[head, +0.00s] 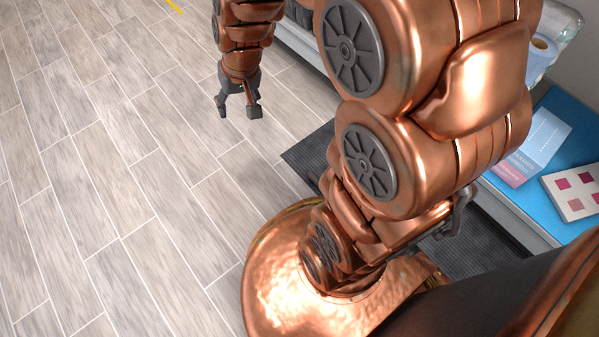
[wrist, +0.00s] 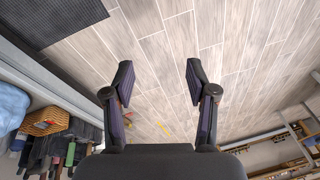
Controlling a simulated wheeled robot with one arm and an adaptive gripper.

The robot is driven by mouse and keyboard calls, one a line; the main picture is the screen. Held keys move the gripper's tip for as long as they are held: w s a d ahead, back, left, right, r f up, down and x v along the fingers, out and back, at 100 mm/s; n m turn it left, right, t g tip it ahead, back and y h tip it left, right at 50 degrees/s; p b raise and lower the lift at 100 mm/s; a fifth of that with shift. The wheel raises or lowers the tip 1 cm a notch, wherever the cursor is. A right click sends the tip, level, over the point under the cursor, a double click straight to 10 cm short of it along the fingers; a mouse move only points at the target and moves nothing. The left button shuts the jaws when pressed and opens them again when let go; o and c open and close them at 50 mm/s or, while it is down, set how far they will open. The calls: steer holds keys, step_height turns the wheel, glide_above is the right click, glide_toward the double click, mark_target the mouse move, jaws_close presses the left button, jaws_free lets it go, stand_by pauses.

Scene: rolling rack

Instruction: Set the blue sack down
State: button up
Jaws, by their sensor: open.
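My gripper (head: 239,108) hangs over the bare floor in the head view, fingers apart and empty. In the wrist view, my gripper (wrist: 159,78) has both fingers spread with only floor between them. No blue sack can be made out for certain. A pale blue, bulky thing (wrist: 10,108) shows at the left edge of the wrist view, cut off by the frame. I cannot tell whether it is the sack. It is well apart from my fingers.
A blue-topped shelf (head: 562,128) at the right of the head view holds a flat box with colored squares (head: 575,190). A dark mat (head: 305,155) lies beside it. An orange patterned basket (wrist: 45,121) shows in the wrist view. The floor at left is clear.

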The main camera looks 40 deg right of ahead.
steer(key=s+r+n+g, duration=0.1)
steer(key=s+g, duration=0.2)
steer(key=s, duration=0.9)
steer(key=s+a+r+n+g+h, duration=0.1)
steer(key=s+r+g, duration=0.1)
steer(key=s, duration=0.9)
steer(key=shift+s+a+n+g, duration=0.15)
steer(key=shift+s+n+g, duration=0.25)
steer(key=shift+g, duration=0.1)
steer(key=shift+r, duration=0.1)
step_height(320, 180, up, 40)
steer(key=t+p, duration=0.1)
steer(key=p, duration=3.7)
steer(key=shift+w+r+t, duration=0.15)
steer(key=shift+w+t, duration=0.25)
